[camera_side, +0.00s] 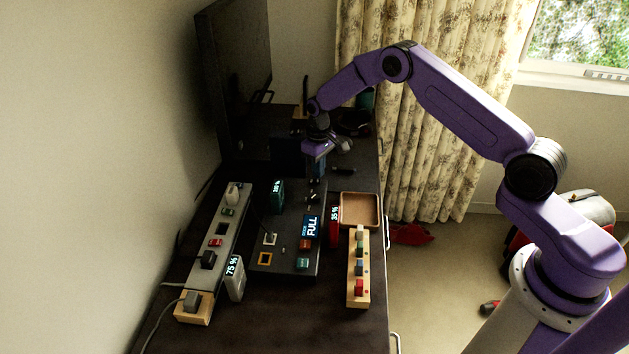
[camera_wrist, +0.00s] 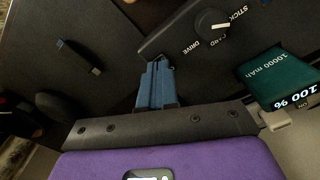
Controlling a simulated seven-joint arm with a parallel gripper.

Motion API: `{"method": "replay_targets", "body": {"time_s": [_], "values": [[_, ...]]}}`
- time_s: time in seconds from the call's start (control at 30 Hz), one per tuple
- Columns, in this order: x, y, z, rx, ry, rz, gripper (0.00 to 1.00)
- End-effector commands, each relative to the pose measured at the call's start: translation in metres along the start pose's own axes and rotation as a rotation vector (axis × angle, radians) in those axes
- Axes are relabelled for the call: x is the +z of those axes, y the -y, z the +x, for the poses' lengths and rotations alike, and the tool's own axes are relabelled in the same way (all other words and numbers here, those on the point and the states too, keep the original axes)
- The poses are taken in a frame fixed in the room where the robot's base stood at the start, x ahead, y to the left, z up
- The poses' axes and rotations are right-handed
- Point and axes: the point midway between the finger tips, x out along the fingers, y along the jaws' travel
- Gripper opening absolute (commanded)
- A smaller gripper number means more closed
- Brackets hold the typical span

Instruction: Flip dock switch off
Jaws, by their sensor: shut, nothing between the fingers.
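The dock (camera_side: 290,210) is a dark flat panel on the desk with a lit "FULL" display (camera_side: 312,226). A small lever on a white square plate (camera_side: 270,239) sits on its left part; which way it is thrown is too small to tell. In the wrist view the dock (camera_wrist: 180,38) shows a round selector knob (camera_wrist: 212,22) marked STICK, CARD and DRIVE.
A power strip (camera_side: 217,240) lies left. A green power bank (camera_side: 277,196) stands close by the gripper; a white one (camera_side: 235,279) and a red one (camera_side: 334,226) stand nearer. A wooden tray (camera_side: 361,196) and block of coloured sticks (camera_side: 352,290) lie right. The desk front is clear.

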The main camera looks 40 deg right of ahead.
Motion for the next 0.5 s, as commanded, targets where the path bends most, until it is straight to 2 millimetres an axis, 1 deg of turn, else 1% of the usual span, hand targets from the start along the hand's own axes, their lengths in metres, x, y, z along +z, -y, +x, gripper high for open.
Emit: {"method": "replay_targets", "body": {"time_s": [0.5], "values": [[-0.0003,0.0,0.006,0.0,-0.001,0.0,0.0]]}}
